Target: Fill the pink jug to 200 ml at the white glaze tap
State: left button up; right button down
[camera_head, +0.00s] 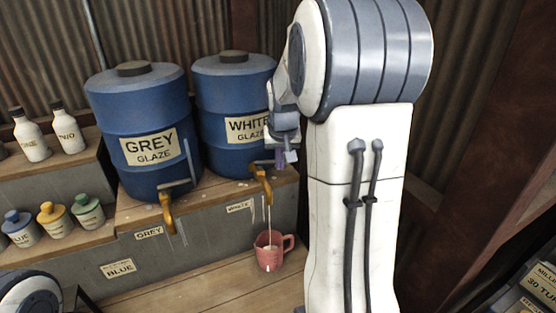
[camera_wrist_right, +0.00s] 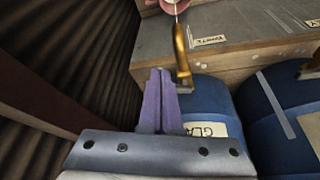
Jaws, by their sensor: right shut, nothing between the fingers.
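The pink jug (camera_head: 268,258) stands upright on the lower wooden shelf, under the white glaze tap (camera_head: 262,186). A thin pale stream runs from the tap into the jug. Pale liquid shows inside; its level against any marks is too small to read. In the right wrist view the tap (camera_wrist_right: 182,60) is beyond my fingers, and part of the jug (camera_wrist_right: 174,4) shows at the top edge. My right gripper (camera_head: 286,158) is shut and empty, beside the white drum and just above right of the tap. Its purple fingers (camera_wrist_right: 158,98) are together. My left gripper is not in view.
The WHITE glaze drum (camera_head: 222,92) and GREY glaze drum (camera_head: 122,112) stand on the wooden ledge. The grey tap (camera_head: 167,212) is left of the jug. Several small bottles stand at left. The lower shelf is clear left of the jug.

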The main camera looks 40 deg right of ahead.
pick_arm(q)
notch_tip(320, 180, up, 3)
jog(key=p, duration=0.2)
jog(key=shift+p, duration=0.3)
pick_arm(e)
jog(key=w+d+f, duration=0.3)
jog(key=w, duration=0.1)
jog(key=shift+w+f, duration=0.3)
jog(key=shift+f, duration=0.1)
